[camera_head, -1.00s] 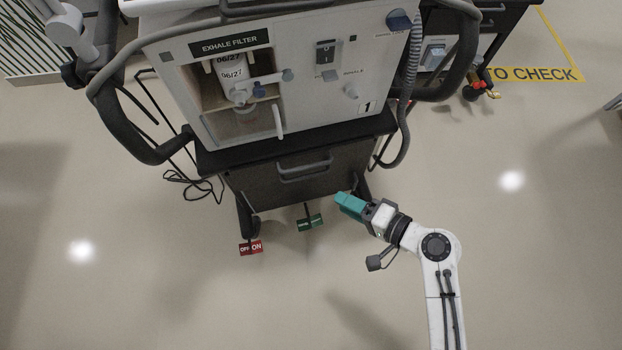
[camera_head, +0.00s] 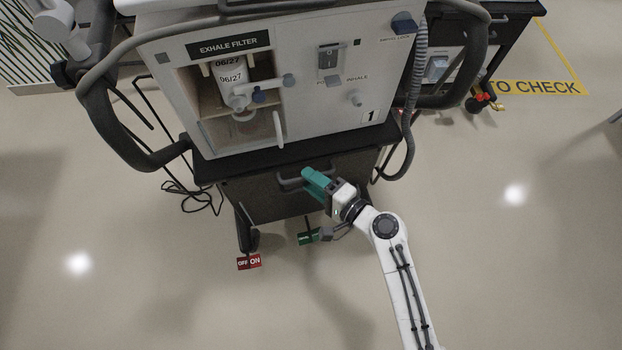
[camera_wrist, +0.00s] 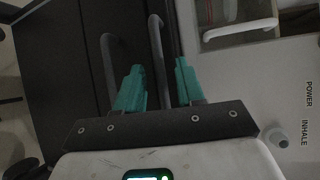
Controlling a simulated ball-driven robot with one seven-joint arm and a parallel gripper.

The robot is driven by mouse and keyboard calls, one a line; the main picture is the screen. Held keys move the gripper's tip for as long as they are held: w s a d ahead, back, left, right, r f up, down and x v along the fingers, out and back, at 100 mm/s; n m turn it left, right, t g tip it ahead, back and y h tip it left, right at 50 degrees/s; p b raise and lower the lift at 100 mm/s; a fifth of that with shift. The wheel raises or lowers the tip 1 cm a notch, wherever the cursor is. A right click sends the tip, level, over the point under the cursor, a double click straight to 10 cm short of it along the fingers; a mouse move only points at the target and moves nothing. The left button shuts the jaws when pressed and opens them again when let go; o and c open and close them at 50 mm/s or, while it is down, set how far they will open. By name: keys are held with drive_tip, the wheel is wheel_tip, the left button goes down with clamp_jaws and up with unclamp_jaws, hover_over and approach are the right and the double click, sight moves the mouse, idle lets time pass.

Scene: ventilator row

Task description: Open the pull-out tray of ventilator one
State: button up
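Ventilator one (camera_head: 300,130) is a pale cabinet labelled 1. Its pull-out tray (camera_head: 262,203) has a dark front below the black ledge, and I see no opening gap. The tray's grey handle (camera_head: 288,184) is partly covered by my gripper (camera_head: 311,176), which comes from the lower right. In the wrist view my gripper (camera_wrist: 160,82) has two teal fingers spread apart. One grey bar of the handle (camera_wrist: 157,48) runs between them, with space on both sides. Another curved grey bar lies left of the fingers. I cannot tell whether either finger touches the handle.
A red OFF/ON pedal (camera_head: 249,262) and a green pedal (camera_head: 308,238) stand low under the cart. Loose cables (camera_head: 190,197) lie on the floor at left. A ribbed hose (camera_head: 416,90) hangs at right.

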drive_tip(key=shift+w+a, duration=0.25)
drive_tip(key=shift+a, duration=0.05)
drive_tip(key=shift+c, duration=0.3)
clamp_jaws()
